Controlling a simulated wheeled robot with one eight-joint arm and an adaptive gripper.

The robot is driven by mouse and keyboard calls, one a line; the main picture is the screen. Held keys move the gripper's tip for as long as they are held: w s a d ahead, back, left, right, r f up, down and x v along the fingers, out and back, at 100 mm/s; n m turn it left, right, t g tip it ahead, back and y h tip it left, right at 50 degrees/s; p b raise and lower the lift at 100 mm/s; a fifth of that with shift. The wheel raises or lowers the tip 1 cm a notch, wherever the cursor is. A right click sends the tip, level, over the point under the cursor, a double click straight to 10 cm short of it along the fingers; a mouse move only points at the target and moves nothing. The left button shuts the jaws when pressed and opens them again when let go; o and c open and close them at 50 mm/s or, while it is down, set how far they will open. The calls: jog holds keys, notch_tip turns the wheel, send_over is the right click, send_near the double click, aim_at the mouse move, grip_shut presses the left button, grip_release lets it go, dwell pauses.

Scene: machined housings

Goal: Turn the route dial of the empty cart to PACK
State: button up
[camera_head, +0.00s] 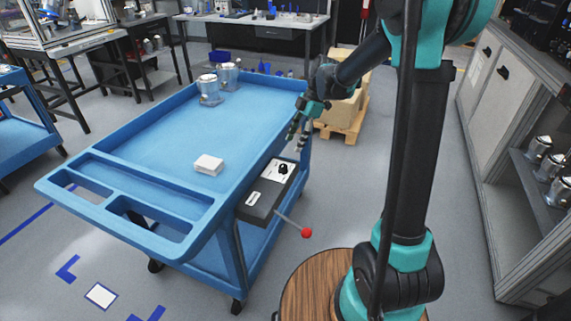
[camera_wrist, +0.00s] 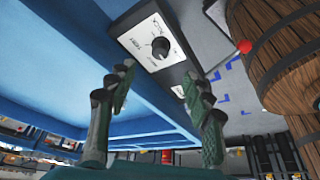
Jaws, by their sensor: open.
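A black dial (camera_head: 283,169) sits on a white label plate on the dark control box at the right side of the blue cart (camera_head: 130,219). The dial (camera_wrist: 161,47) also shows in the wrist view, with printed words around it too small to read surely. I cannot tell which word it points at. This cart is not bare: two metal housings (camera_head: 209,91) and a white block (camera_head: 208,164) rest on its top. My gripper (camera_head: 299,134) is open and empty beside the cart's right edge, beyond the box. In the wrist view its fingers (camera_wrist: 160,84) stand apart below the dial, not touching it.
A lever with a red ball (camera_head: 307,233) sticks out from the control box. A round wooden top (camera_head: 304,287) stands near my arm. Cartons on a pallet (camera_head: 343,127) stand behind my gripper. Part of another blue cart (camera_head: 22,140) shows at left. Shelves (camera_head: 540,190) line the right.

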aim_at(284, 165)
jog(key=x, duration=1)
jog(key=shift+f, duration=0.25)
jog(key=shift+c, duration=0.2)
jog(key=c, duration=1.1)
